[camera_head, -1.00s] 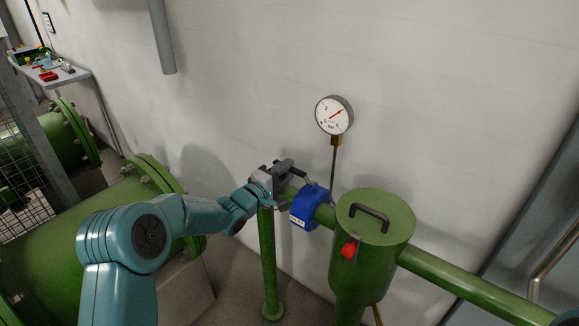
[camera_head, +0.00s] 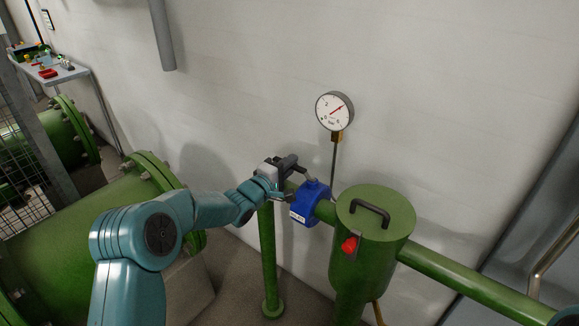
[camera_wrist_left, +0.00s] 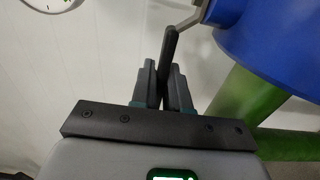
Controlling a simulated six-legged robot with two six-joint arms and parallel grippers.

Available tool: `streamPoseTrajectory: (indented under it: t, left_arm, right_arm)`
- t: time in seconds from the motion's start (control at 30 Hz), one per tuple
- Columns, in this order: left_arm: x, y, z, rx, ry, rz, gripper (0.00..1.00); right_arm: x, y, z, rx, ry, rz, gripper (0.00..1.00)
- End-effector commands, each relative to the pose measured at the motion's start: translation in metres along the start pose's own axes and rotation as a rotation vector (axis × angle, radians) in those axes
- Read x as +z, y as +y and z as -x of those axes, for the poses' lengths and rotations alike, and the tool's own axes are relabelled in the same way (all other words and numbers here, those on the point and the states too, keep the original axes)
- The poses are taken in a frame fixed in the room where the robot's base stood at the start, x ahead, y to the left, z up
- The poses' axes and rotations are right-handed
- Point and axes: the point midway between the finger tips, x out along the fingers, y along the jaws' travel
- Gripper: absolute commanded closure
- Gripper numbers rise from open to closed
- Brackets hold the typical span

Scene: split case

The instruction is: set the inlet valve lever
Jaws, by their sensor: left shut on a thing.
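The inlet valve is a blue body (camera_head: 311,206) with a white label on a green pipe, left of a green canister. It also fills the upper right of the left wrist view (camera_wrist_left: 275,45). Its lever has a grey metal arm (camera_wrist_left: 193,17) and a dark grip (camera_wrist_left: 169,55). My left gripper (camera_head: 287,166) is at the lever, up and left of the blue body. In the left wrist view my left gripper (camera_wrist_left: 164,80) has its fingers on both sides of the dark grip, shut on it. In the head view the gripper hides much of the lever. My right gripper is not in view.
The green canister (camera_head: 372,240) with a top handle and red knob stands right of the valve. A pressure gauge (camera_head: 334,111) on a thin stem rises behind. A green post (camera_head: 269,265) stands below my gripper. A large flanged green pipe (camera_head: 90,235) lies left.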

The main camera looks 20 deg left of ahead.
Motion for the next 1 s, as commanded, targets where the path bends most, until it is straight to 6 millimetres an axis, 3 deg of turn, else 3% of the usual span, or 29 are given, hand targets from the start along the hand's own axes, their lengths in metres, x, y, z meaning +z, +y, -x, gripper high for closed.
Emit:
streamPoseTrajectory:
  t: [0.5, 0.67, 1.0]
  left_arm:
    - [0.008, -0.007, 0.026, 0.006, 0.346, 0.002, 1.0]
    - [0.013, -0.003, 0.036, 0.002, 0.489, 0.001, 1.0]
    - [0.023, 0.0, 0.051, -0.001, 0.749, -0.002, 1.0]
  right_arm:
    - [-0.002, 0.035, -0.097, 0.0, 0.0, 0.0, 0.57]
    - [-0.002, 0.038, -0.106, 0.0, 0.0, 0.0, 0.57]
    - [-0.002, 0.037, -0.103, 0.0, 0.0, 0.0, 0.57]
